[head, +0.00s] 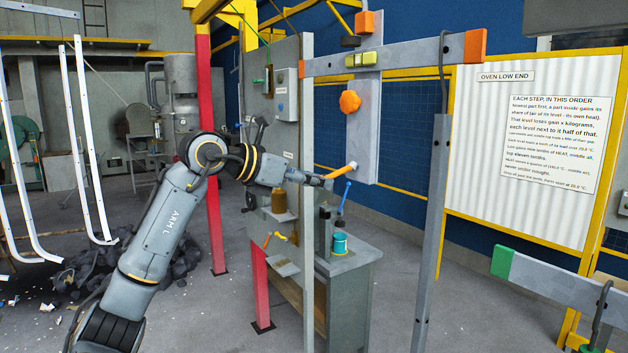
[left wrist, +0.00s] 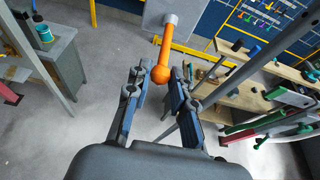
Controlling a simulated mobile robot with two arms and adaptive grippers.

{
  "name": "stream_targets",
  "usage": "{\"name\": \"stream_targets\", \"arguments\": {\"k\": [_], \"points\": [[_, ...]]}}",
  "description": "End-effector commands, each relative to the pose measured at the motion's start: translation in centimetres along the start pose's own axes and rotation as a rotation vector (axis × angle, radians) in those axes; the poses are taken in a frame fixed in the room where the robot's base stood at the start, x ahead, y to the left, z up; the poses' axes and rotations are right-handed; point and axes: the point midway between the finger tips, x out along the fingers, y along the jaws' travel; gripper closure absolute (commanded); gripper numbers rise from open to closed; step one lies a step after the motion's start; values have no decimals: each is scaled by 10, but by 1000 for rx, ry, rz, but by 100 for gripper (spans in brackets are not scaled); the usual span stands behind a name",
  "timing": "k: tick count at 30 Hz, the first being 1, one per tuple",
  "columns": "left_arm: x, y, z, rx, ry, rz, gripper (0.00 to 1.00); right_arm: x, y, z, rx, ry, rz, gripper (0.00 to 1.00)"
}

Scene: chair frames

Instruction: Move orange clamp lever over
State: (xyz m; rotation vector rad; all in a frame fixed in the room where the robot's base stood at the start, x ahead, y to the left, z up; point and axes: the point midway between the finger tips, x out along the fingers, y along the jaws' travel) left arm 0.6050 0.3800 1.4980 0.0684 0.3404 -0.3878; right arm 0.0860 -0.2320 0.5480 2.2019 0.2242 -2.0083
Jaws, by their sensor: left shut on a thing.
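The orange clamp lever (head: 340,171) sticks out to the left from the lower part of a grey upright plate (head: 362,125) in the head view. In the left wrist view the lever (left wrist: 165,50) runs from a grey pivot (left wrist: 170,19) to a round orange knob (left wrist: 160,75). My left gripper (head: 324,178) has reached the lever's free end. In the left wrist view the knob lies between the fingertips of my left gripper (left wrist: 158,82), which is shut on it. My right gripper is in neither view.
A grey crossbar (head: 400,55) with orange ends spans the plate. A grey post (head: 307,200) stands close by my left gripper, and another post (head: 432,220) hangs to the right. A workbench (head: 345,262) with a teal can (head: 340,243) stands below.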

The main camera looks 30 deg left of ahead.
Motion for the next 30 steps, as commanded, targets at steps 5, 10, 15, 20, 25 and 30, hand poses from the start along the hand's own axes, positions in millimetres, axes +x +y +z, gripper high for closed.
{"name": "stream_targets", "arguments": {"k": [5,10,15,20,25,30], "points": [[11,0,-15,-1,10,-2,95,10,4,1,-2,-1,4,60],[14,0,-18,-1,10,-2,95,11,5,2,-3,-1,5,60],[13,0,-17,-1,10,-2,95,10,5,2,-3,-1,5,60],[15,0,-18,-1,9,-2,95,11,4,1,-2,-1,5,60],[23,0,-24,-2,9,-3,95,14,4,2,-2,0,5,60],[32,-1,-31,-2,10,-3,95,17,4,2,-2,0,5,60]]}}
